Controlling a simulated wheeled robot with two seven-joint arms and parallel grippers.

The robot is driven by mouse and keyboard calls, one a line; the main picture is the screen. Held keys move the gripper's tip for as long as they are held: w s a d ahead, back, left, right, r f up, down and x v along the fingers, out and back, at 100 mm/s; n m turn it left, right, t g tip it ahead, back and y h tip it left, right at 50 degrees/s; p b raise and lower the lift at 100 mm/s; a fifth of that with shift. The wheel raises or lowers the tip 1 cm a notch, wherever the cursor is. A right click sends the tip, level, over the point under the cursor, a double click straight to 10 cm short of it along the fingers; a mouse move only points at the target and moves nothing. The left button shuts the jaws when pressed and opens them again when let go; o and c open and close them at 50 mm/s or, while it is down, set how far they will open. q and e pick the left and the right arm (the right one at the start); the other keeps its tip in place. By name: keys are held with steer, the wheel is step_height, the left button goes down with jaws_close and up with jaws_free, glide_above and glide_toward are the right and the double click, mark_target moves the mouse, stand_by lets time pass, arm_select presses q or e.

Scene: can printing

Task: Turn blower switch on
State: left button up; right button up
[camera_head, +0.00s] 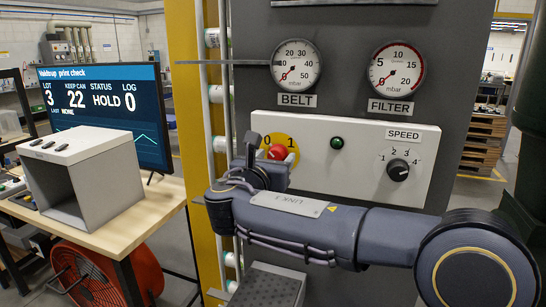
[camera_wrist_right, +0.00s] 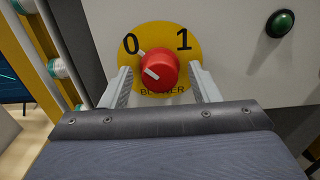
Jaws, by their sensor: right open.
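The blower switch is a red knob (camera_wrist_right: 161,65) on a yellow disc (camera_wrist_right: 182,78) marked 0 at left and 1 at right, with BLOWER written below. White marks on the knob lie on its left side, toward the 0. In the head view the red knob (camera_head: 278,152) is partly hidden behind my right gripper (camera_head: 268,163). In the right wrist view my right gripper (camera_wrist_right: 162,88) is open, one finger on each side of the knob, with gaps visible between fingers and knob. My left gripper is not in view.
The white panel (camera_head: 350,188) also carries a dark green lamp (camera_head: 337,143) and a black SPEED knob (camera_head: 398,170). BELT (camera_head: 296,65) and FILTER (camera_head: 397,70) gauges sit above. At left, a bench holds a grey box (camera_head: 108,193) and a monitor (camera_head: 105,110).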

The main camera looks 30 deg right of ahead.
steer(key=c, duration=1)
steer(key=shift+m+b, duration=7.35)
steer(key=shift+m, duration=1.55)
steer(key=o, duration=1)
